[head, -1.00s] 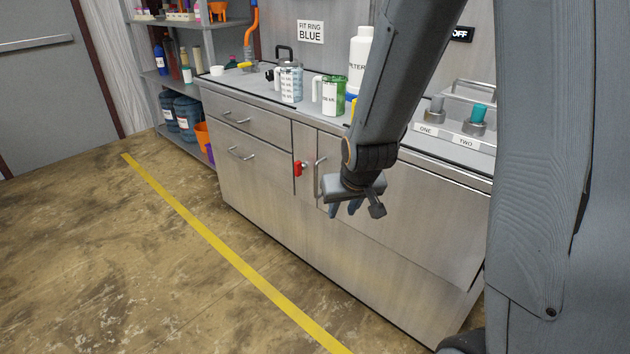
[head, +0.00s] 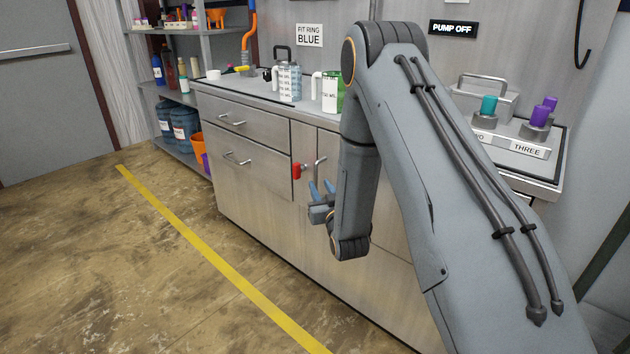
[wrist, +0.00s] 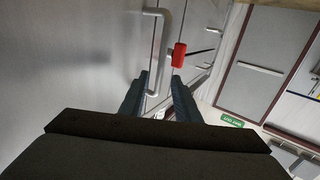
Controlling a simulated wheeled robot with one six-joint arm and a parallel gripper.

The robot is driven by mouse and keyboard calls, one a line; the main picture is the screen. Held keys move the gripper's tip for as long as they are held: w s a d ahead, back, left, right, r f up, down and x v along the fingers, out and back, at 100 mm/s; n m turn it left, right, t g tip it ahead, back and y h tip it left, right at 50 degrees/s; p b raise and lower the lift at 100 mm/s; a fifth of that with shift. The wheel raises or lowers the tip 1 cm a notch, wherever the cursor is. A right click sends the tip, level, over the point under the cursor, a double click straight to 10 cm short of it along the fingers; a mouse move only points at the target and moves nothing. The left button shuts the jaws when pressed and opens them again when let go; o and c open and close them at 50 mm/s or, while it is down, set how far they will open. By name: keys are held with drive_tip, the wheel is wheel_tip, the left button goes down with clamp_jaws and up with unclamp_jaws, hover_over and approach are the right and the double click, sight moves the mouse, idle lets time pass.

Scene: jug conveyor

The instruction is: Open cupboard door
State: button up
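The cupboard door (head: 390,228) is a flat metal panel, seemingly closed, partly hidden by my arm in the head view. Its upright bar handle (head: 317,172) is on its left side; the handle also shows in the wrist view (wrist: 161,45). A red latch-like part (head: 297,171) is left of the handle; in the wrist view it is right of the handle (wrist: 179,55). My gripper (head: 320,188) is open, its blue fingers pointing up toward the handle. In the wrist view the handle's lower end appears between the fingers (wrist: 160,82); contact cannot be told.
Drawers (head: 240,130) with bar handles are left of the door. Jugs (head: 289,82) stand on the counter above. A shelf with blue bottles (head: 183,124) is at the back left. The floor by the yellow line (head: 215,256) is clear.

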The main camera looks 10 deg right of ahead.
sight(316, 179)
drive_tip(key=shift+w+a, duration=0.15)
drive_tip(key=shift+w, duration=2.95)
clamp_jaws()
